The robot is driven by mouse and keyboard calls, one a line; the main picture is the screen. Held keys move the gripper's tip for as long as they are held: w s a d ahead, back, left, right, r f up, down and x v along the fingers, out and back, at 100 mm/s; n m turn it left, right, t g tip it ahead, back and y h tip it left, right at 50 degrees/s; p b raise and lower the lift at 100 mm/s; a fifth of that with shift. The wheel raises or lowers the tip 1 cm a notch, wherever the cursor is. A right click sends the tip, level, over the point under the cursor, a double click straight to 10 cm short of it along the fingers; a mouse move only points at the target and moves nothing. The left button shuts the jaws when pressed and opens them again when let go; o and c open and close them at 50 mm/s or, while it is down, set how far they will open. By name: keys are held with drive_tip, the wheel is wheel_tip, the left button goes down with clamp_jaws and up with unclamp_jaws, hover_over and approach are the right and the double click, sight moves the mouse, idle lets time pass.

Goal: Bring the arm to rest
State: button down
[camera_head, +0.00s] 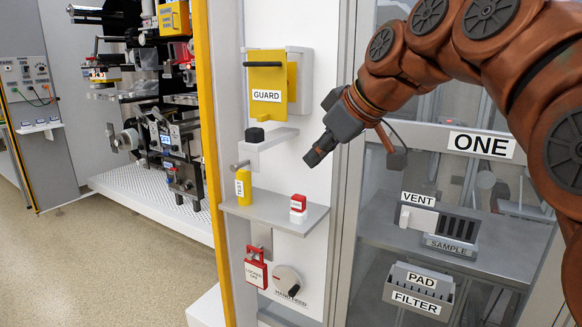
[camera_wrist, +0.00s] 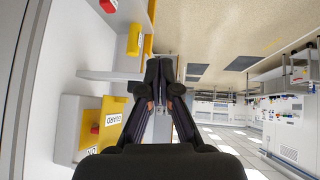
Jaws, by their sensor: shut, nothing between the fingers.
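My arm reaches in from the upper right in the head view. My gripper (camera_head: 317,156) is shut and empty. It hangs in the air in front of the white panel (camera_head: 318,90), to the right of and below the yellow GUARD box (camera_head: 267,78). The gripper tips point down and left, above the small grey shelf. In the wrist view the two dark fingers (camera_wrist: 160,72) meet at their tips with nothing between them. The GUARD box also shows there at the left (camera_wrist: 112,122).
A grey shelf (camera_head: 265,215) holds a yellow TEST cylinder (camera_head: 243,187) and a red-and-white block (camera_head: 298,208). A red lock tag (camera_head: 256,268) and a round knob (camera_head: 288,281) are below. Open floor (camera_head: 110,255) lies left.

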drive_tip(key=s+d+f+m+g+h+p, duration=0.2)
drive_tip(key=s+d+f+m+p, duration=0.1)
drive_tip(key=s, duration=0.7)
drive_tip(key=s+d+f+m+g+h+p, duration=0.2)
drive_tip(key=s+d+f+p, duration=0.4)
drive_tip(key=s+p, duration=0.3)
drive_tip(key=s+d+f+m+g+h+p, duration=0.1)
drive_tip(key=s+d+f+m+g+p, duration=0.2)
drive_tip(key=s, duration=1)
wheel_tip(320, 180, down, 4)
drive_tip(key=d+m+p, duration=0.1)
drive_tip(key=m+p, duration=0.1)
drive_tip(key=shift+d+r+m+g+h+p, duration=0.25)
drive_tip(key=shift+d+m+g+h+p, duration=0.1)
drive_tip(key=shift+m+g+h+p, duration=0.05)
